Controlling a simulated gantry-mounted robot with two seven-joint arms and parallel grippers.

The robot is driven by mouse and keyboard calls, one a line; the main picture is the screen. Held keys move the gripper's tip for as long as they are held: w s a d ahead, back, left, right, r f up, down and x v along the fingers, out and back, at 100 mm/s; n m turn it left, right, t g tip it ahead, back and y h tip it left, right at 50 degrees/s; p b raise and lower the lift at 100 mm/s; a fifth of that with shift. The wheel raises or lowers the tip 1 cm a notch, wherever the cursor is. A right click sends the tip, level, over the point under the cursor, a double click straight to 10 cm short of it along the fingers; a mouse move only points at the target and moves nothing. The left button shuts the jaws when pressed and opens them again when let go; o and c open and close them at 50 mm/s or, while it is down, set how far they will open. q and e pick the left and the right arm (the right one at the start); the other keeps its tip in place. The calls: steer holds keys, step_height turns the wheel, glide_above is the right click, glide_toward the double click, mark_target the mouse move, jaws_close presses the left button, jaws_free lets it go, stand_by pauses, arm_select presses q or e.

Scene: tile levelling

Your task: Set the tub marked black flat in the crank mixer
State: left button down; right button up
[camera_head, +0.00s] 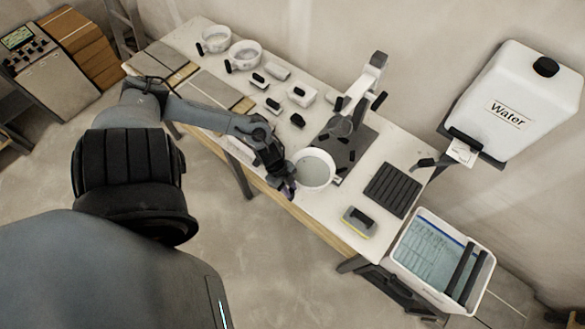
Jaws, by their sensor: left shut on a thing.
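A white round tub (316,167) with a greyish inside is at the front edge of the worktable. My left gripper (287,183) is shut at the tub's left side, where a handle would be; the fingers hide the grip spot. I cannot make out a marking on this tub. The crank mixer (373,76) stands just behind it, with a dark base plate (357,150) and a clear round part below its head. I cannot tell whether the tub touches the base or table. My right gripper is not in view.
Two more white tubs (214,39) (246,54) with black handles stand at the back left. Several small black-handled tools lie mid-table. A black ribbed mat (392,190) and a sponge float (359,222) lie right. A water tank (518,98) and a water-filled bin (408,222) are beyond.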

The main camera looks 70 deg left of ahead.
arm_select(q)
steer(key=shift+w+a, duration=0.1)
steer(key=shift+w, duration=0.2)
steer(key=shift+w+a+f+b, duration=0.25)
steer(key=shift+w+a+b, duration=0.35)
steer(key=shift+b, duration=0.35)
steer(key=w+b, duration=0.1)
steer(key=w+a+b, duration=0.1)
steer(key=w+b, duration=0.1)
steer(key=w+a+b, duration=0.1)
steer(key=b, duration=0.1)
steer(key=shift+w+a+f, duration=0.25)
steer(key=shift+w+f, duration=0.05)
steer(key=shift+w, duration=0.05)
steer(key=w+a+b, duration=0.1)
steer(key=b, duration=0.1)
steer(key=w+a+b, duration=0.1)
steer(key=w+b, duration=0.1)
steer(key=w+a+b, duration=0.1)
steer(key=b, duration=0.2)
steer(key=shift+w+f, duration=0.35)
steer(key=shift+w, duration=0.05)
steer(key=shift+w+a+f+b, duration=0.15)
steer(key=shift+w+a+b, duration=0.25)
steer(key=shift+w+b, duration=0.25)
steer(key=shift+w+a+f+b, duration=0.15)
steer(key=shift+w+a+b, duration=0.25)
steer(key=shift+w+b, duration=0.2)
steer(key=shift+a+p, duration=0.1)
steer(key=shift+p, duration=0.25)
